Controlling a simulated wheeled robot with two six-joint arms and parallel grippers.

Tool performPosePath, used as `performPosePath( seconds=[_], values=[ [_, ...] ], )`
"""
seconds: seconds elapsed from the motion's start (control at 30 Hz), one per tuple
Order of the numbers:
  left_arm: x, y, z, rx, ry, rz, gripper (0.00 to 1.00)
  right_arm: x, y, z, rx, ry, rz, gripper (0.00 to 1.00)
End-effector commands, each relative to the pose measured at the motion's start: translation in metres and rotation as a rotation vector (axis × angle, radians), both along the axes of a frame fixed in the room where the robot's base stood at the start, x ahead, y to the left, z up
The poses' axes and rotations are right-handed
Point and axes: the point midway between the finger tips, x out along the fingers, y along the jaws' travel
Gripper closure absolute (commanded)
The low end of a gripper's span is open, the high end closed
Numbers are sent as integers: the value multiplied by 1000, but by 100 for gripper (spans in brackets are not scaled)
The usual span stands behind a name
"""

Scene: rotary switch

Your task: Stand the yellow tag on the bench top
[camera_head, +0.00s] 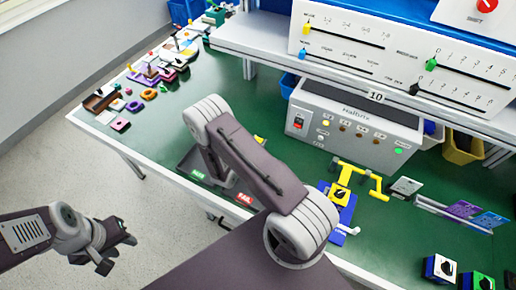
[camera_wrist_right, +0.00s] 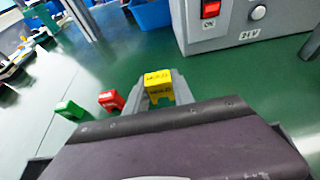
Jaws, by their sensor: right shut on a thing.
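The yellow tag (camera_wrist_right: 158,80) is a small block with dark lettering and short legs, seen in the right wrist view. My right gripper (camera_wrist_right: 160,92) is shut on it, with grey fingers around its sides. In the head view only a sliver of yellow (camera_head: 260,140) shows behind my right arm, which hides the right gripper. The green bench top (camera_head: 240,100) lies around and beneath; I cannot tell whether the tag touches it. My left gripper (camera_head: 117,254) is open and empty, off the bench's near left side.
A red tag (camera_wrist_right: 110,100) and a green tag (camera_wrist_right: 72,112) are left of the yellow one. A grey power box (camera_head: 350,125) with a red switch stands behind. Yellow and blue fixtures (camera_head: 345,195) lie to the right. Small coloured parts (camera_head: 150,75) fill the far left. Green bench beyond the tag is clear.

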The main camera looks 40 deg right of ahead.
Motion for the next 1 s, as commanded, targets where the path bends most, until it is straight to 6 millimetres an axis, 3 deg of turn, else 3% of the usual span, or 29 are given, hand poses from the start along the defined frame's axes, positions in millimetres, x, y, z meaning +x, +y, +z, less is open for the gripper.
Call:
performPosePath(
  seconds=[0.17,0.4,0.77,0.8,0.87,1.0],
  values=[
    [0,0,0,0,0,0,64,4,1,-5,0,2,1,100],
    [0,0,0,0,0,0,64,4,1,-41,0,2,0,100],
    [0,0,-4,0,0,0,64,4,1,-47,0,0,0,100],
    [0,0,-4,0,0,0,64,4,1,-47,0,0,0,68],
    [0,0,-3,0,0,0,64,4,1,-46,0,0,0,51],
    [0,0,-3,0,0,0,64,4,1,-46,0,0,0,49]
  ],
)
